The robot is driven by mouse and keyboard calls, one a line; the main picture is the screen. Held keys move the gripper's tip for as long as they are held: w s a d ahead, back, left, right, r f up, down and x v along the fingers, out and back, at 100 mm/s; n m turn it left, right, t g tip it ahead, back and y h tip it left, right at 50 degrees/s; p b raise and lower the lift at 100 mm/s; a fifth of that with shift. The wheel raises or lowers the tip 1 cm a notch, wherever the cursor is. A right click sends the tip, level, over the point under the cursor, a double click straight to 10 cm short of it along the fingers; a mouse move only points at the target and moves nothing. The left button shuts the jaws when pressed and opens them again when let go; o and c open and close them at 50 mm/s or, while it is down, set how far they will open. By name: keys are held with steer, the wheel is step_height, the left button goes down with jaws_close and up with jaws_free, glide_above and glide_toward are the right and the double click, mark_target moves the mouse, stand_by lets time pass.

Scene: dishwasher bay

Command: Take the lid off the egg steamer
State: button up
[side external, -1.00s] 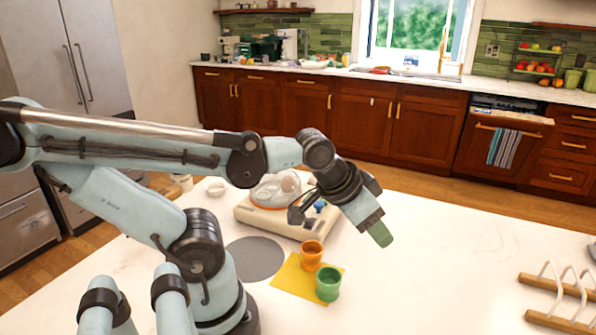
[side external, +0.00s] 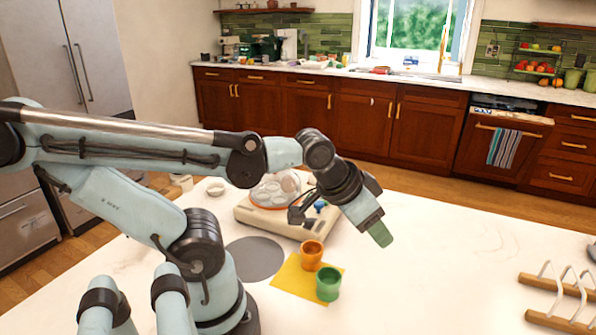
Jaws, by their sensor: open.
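The egg steamer (side external: 262,219) is a cream-coloured base on the white table, partly behind my arm. A clear domed lid (side external: 287,183) shows over its top, with an orange-rimmed tray beneath it; my arm hides part of both. A small blue part (side external: 319,205) shows at the steamer's right. My gripper (side external: 380,234) hangs to the right of the steamer, above the table and apart from the lid. Its green fingertip end points down and right. It is open and holds nothing that I can see.
An orange cup (side external: 312,254) and a green cup (side external: 328,283) stand on a yellow mat (side external: 288,283) in front of the steamer. A grey round mat (side external: 255,259) lies left of them. A wooden rack (side external: 550,283) stands at the right edge. The table's right middle is clear.

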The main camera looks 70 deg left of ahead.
steer(key=shift+o, duration=1.2)
step_height(320, 180, up, 10)
steer(key=n+g, duration=0.8)
steer(key=n, duration=2.1)
glide_above(275, 180)
steer(key=w+a, duration=0.2)
steer(key=shift+y, duration=0.4)
steer(key=f, duration=0.5)
steer(key=shift+s+a+f, duration=0.1)
steer(key=shift+a+f, duration=0.2)
steer(key=shift+a, duration=0.1)
steer(key=shift+s+a+f, duration=0.15)
steer(key=shift+s+f, duration=0.05)
steer(key=shift+f, duration=1.15)
steer(key=shift+s+a+f, duration=0.15)
steer(key=shift+f, duration=1.15)
